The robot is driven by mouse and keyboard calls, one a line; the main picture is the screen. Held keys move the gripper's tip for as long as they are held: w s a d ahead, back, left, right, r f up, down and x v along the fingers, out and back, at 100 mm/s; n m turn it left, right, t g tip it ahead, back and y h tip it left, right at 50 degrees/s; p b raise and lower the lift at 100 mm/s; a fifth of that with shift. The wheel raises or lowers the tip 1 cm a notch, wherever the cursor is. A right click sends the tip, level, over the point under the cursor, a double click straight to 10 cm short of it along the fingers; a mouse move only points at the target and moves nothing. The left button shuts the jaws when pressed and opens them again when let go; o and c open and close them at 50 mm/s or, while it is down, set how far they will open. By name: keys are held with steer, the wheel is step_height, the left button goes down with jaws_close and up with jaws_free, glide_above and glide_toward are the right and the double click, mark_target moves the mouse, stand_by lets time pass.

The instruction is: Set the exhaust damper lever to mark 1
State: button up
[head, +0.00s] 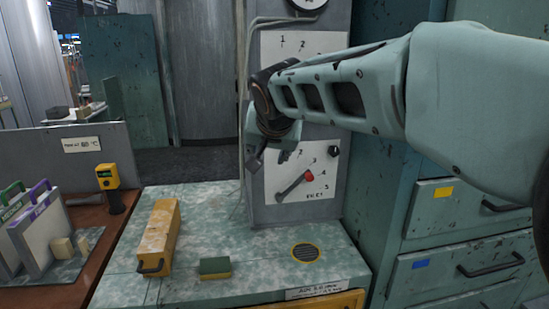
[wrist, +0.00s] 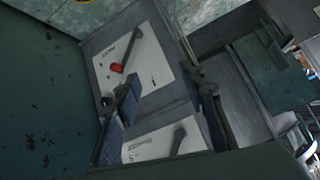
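The lever (head: 293,187) with a red knob is on the lower white plate (head: 330,190) of the grey column. It points up and right, between marks 3 and 4 and nearer 4. The plate's wording is too small to read surely. The red knob also shows in the wrist view (wrist: 117,67). My gripper (head: 270,155) is in front of the plate's upper left, up and left of the knob, and hides the area around mark 1. In the wrist view its two fingers (wrist: 168,98) stand apart with nothing held between them; the lever is beyond them.
An upper white plate (head: 283,45) has its own marks; a dark lever (wrist: 178,140) shows on it in the wrist view. A yellow box (head: 160,235) and green-topped block (head: 215,267) lie on the bench. Drawers (head: 450,235) stand right.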

steer(key=shift+s+d+f+g, duration=0.1)
steer(key=shift+s+d, duration=0.2)
steer(key=shift+d, duration=0.3)
steer(key=shift+s+d+f+g, duration=0.1)
steer(key=shift+s+d, duration=0.2)
steer(key=shift+d, duration=0.25)
steer(key=shift+s+d+f+g, duration=0.1)
steer(key=shift+s+d, duration=0.2)
steer(key=shift+d, duration=0.3)
